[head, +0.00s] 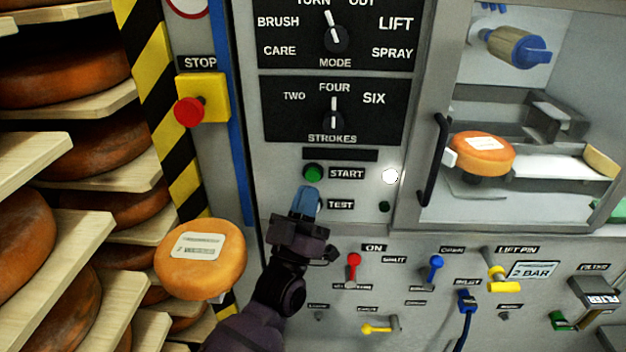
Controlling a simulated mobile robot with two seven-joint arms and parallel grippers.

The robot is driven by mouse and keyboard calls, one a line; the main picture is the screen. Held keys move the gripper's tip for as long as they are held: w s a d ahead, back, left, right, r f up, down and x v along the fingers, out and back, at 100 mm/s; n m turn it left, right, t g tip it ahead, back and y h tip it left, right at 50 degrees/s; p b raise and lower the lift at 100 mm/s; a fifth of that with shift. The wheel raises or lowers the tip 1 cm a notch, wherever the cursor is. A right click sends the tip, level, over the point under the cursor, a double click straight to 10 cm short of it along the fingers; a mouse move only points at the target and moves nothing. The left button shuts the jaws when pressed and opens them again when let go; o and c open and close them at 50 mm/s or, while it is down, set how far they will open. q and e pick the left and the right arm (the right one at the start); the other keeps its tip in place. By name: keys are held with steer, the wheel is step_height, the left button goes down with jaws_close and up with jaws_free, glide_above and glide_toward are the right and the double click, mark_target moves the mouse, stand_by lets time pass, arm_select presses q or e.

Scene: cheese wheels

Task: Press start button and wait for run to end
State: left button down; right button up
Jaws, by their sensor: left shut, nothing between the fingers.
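The green start button (313,173) sits on the grey panel, left of the START label (347,174). My left gripper (306,197) is shut and empty, its blue fingertips just below the green button. I cannot tell whether the tips touch the panel. A round white lamp (390,176) to the right of the label looks lit. The mode dial (336,40) and the strokes dial (334,120) are above. My right gripper is not in view.
Shelves with cheese wheels (85,150) fill the left. A labelled cheese wheel (200,258) is close beside my left arm. The red stop button (189,111) is on a yellow box. A windowed door with a black handle (433,175) shows another wheel (481,153). Valves and levers (354,262) line the lower panel.

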mark_target(313, 175)
arm_select(q)
steer(key=shift+w, duration=1.25)
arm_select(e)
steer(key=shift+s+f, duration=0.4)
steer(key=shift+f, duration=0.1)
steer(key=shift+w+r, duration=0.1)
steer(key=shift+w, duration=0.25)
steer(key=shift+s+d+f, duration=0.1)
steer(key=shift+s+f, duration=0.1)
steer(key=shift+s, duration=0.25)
arm_select(q)
steer(key=shift+w, duration=0.1)
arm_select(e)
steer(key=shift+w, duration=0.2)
arm_select(q)
steer(key=shift+w+b, duration=0.3)
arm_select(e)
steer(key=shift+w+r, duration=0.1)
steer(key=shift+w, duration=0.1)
arm_select(q)
steer(key=shift+w, duration=0.15)
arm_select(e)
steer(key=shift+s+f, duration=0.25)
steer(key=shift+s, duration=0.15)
